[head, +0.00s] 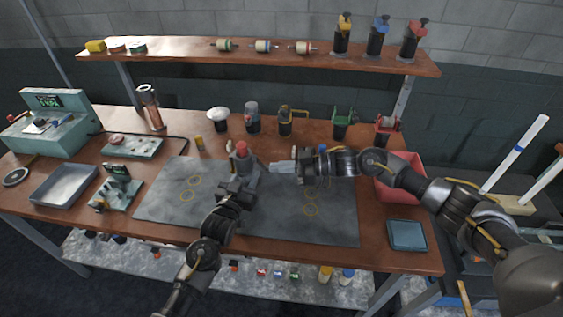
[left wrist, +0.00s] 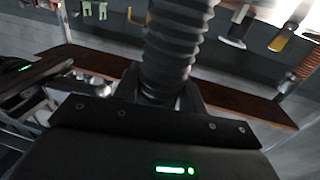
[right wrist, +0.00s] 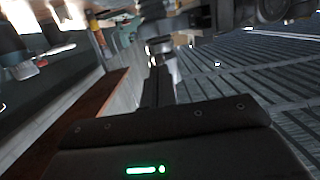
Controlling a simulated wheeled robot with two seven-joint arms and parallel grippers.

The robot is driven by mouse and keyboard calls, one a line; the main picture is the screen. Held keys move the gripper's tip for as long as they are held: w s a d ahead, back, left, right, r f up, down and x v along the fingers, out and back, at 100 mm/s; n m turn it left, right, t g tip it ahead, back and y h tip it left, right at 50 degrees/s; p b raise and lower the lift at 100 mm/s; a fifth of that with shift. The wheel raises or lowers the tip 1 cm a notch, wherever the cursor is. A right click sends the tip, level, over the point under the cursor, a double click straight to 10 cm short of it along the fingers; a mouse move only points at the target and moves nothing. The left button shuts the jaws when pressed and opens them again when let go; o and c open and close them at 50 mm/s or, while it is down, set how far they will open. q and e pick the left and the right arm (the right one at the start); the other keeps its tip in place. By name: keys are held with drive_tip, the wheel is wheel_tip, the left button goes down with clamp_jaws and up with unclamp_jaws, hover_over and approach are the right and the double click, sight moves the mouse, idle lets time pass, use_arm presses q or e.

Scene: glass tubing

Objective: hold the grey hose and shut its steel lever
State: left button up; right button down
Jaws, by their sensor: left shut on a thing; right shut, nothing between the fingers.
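The grey hose (head: 243,166) stands upright near the middle of the dark mat, with a red top. In the left wrist view the ribbed grey hose (left wrist: 180,45) rises between the fingers. My left gripper (head: 238,185) is shut on it from the front. My right gripper (head: 272,167) comes in from the right, pointing at the hose, with its fingers shut and empty. It also shows at the left of the left wrist view, beside the hose. The steel lever is too small to tell clearly from the fingertips, so I cannot tell its position or whether they touch.
The dark mat (head: 165,205) is mostly bare around the hose. Behind it stand a white-capped item (head: 218,115) and several holders. A red bin (head: 412,185) is at the right, partly behind my right arm. A metal tray (head: 62,184) lies at the left.

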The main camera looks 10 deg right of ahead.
drive_tip(key=y, duration=0.1)
drive_tip(key=a+f+y, duration=0.1)
drive_tip(key=y, duration=0.1)
drive_tip(key=shift+w+f+t, duration=0.2)
drive_tip(key=shift+f+t, duration=0.1)
drive_tip(key=shift+t, duration=0.1)
drive_tip(key=r+v, duration=0.1)
drive_tip(key=v, duration=1.2)
drive_tip(key=shift+d+r, duration=0.2)
drive_tip(key=shift+d, duration=0.25)
drive_tip(key=c, duration=2.1)
unclamp_jaws()
drive_tip(key=shift+s, duration=0.1)
